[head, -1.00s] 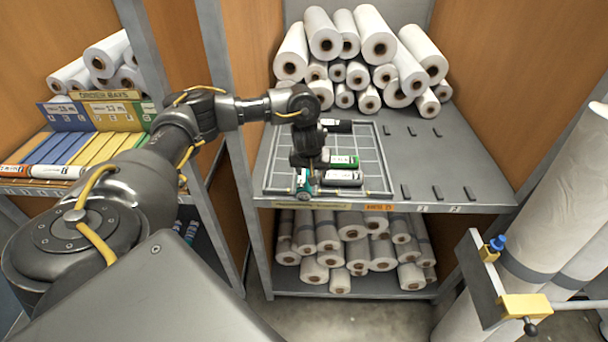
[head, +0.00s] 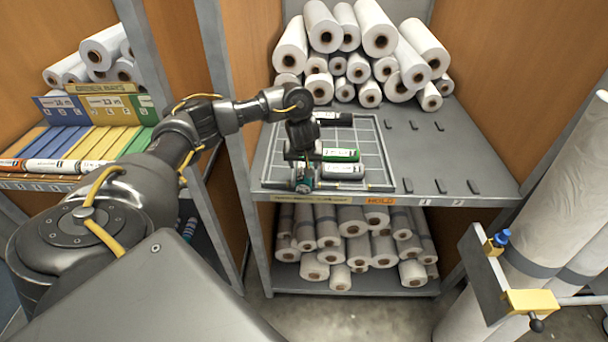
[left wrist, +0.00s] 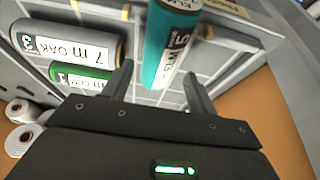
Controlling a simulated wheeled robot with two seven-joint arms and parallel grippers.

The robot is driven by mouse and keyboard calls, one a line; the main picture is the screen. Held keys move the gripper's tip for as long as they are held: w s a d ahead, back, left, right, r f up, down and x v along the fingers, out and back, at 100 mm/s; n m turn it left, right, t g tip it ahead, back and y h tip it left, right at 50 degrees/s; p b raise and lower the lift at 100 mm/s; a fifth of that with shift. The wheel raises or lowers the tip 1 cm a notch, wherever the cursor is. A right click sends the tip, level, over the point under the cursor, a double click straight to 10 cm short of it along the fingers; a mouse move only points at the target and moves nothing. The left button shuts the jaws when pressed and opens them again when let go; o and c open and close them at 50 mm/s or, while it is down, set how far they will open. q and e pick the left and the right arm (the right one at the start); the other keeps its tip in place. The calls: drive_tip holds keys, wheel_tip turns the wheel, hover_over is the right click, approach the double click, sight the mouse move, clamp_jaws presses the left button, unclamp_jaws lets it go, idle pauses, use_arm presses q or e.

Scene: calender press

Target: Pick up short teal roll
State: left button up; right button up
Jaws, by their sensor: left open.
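The short teal roll (head: 304,182) lies at the front of the wire grid on the shelf, partly hidden by my left gripper. In the left wrist view the teal roll (left wrist: 168,45) shows large with a white label. My left gripper (head: 303,163) points down over it. In the left wrist view my left gripper (left wrist: 158,72) is open, with one finger on each side of the near end of the teal roll. I cannot tell whether they touch. My right gripper is not in view.
A green roll (head: 341,155) and a grey roll (head: 343,171) lie close to the right of my left gripper. A black roll (head: 334,119) lies at the back of the grid. White rolls (head: 380,40) are stacked behind. The shelf's right part has small dark stops.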

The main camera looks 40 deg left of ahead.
use_arm(q)
drive_tip(key=x, duration=0.4)
drive_tip(key=shift+w+f+p, duration=0.1)
drive_tip(key=shift+f+p, duration=0.25)
drive_tip(key=shift+r, duration=0.1)
drive_tip(key=c, duration=0.8)
drive_tip(key=shift+r, duration=0.1)
